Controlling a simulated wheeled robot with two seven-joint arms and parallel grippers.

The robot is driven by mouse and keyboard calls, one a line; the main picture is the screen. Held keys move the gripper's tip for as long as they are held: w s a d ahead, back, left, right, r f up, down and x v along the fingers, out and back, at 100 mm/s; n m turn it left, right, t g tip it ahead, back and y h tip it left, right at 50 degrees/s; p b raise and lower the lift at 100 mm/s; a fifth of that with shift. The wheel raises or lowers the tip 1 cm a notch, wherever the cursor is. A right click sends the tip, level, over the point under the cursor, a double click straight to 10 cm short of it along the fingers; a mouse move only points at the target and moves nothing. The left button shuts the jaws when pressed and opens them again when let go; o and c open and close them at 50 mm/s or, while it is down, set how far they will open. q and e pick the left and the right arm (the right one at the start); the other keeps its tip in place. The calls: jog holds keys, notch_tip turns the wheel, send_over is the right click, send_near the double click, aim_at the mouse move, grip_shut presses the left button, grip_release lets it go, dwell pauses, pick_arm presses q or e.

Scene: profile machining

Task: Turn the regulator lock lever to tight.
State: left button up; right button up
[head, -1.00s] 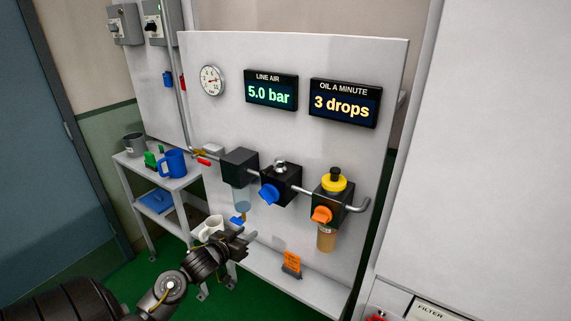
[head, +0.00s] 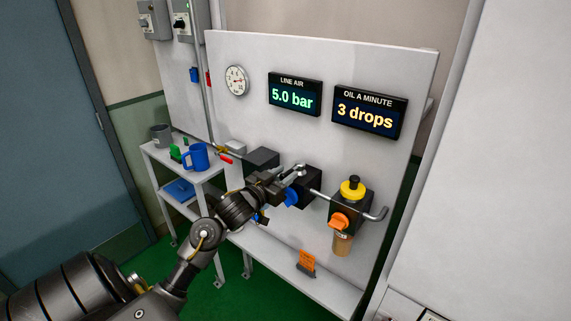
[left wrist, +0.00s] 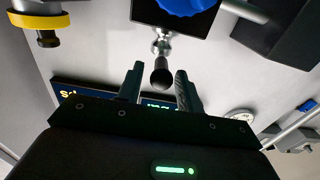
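The regulator is a black block (head: 311,185) in the middle of the pipe run, with a blue knob (head: 291,196) on its front. In the left wrist view the block shows at the top (left wrist: 172,20), with the blue knob cut off by the edge. A silver stem with a dark ball end, the lock lever (left wrist: 161,72), sticks out from the block. My left gripper (head: 288,174) is at the regulator's top left. In the left wrist view its two fingers (left wrist: 158,84) are apart, with the ball between them and visible gaps on both sides. My right gripper is out of view.
The lubricator (head: 351,205), with a yellow cap and orange knob, stands to the right. A filter block (head: 262,158) is to the left, partly behind my arm. Displays read 5.0 bar (head: 294,95) and 3 drops (head: 369,112). An orange tag (head: 307,262) stands on the lower ledge.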

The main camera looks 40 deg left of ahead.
aim_at(291, 169)
pick_arm(q)
jog(key=shift+w+r, duration=0.1)
jog(key=shift+w, duration=1.15)
jog(key=shift+w+p, duration=0.35)
jog(key=shift+w, duration=0.3)
